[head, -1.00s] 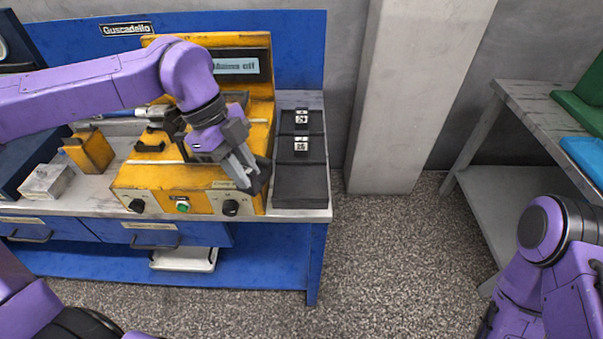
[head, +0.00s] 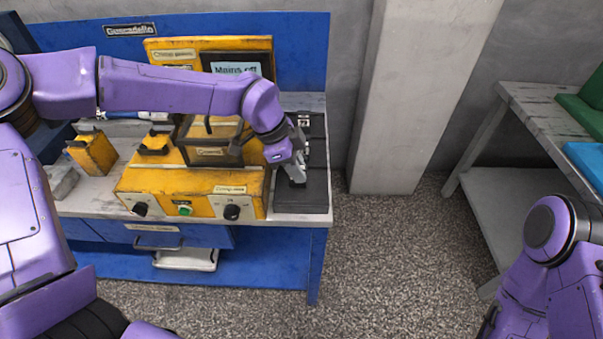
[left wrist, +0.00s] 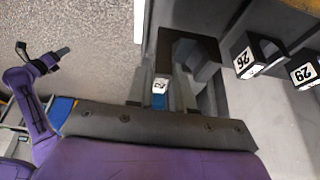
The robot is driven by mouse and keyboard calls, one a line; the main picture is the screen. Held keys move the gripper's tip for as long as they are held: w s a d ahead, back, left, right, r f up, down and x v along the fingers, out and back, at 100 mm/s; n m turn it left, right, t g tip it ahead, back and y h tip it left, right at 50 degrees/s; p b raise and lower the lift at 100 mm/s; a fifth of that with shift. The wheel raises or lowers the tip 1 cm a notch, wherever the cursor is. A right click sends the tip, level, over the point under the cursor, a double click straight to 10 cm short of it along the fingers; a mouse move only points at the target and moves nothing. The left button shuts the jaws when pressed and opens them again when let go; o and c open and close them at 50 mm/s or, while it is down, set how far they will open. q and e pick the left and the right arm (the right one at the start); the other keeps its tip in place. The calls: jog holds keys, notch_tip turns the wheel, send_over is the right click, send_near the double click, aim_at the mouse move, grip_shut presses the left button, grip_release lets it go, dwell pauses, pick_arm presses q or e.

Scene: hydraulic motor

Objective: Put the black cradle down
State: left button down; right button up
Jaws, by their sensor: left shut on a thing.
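My left gripper (head: 297,172) is over the front half of the black tray (head: 302,201) at the bench's right end. Its two fingers, clear in the left wrist view (left wrist: 161,92), are shut on a black cradle (left wrist: 189,50) with a small white label. In the head view the cradle is mostly hidden by the gripper. I cannot tell whether it touches the tray. Two other black cradles, labelled 26 (left wrist: 246,55) and 29 (left wrist: 304,73), stand in a row beside it. My right gripper (left wrist: 42,62) shows small in the left wrist view; its jaws are unclear.
A yellow crimping machine (head: 190,188) with a "Mains off" screen (head: 236,69) stands just left of the tray. A yellow block (head: 92,153) is farther left. Open floor and a pillar (head: 415,100) lie to the right, then a side table (head: 540,105).

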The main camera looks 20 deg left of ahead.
pick_arm(q)
jog(key=shift+w+d+f, duration=0.2)
jog(key=shift+w+f, duration=0.1)
jog(key=shift+w, duration=0.05)
jog(key=f, duration=0.3)
jog(key=shift+w+d+f+p, duration=0.15)
jog(key=shift+w+f+p, duration=0.15)
jog(key=shift+f, duration=0.1)
jog(key=c, duration=1)
grip_release()
jog(key=shift+s, duration=0.15)
jog(key=b+v, duration=0.1)
jog(key=v, duration=1.1)
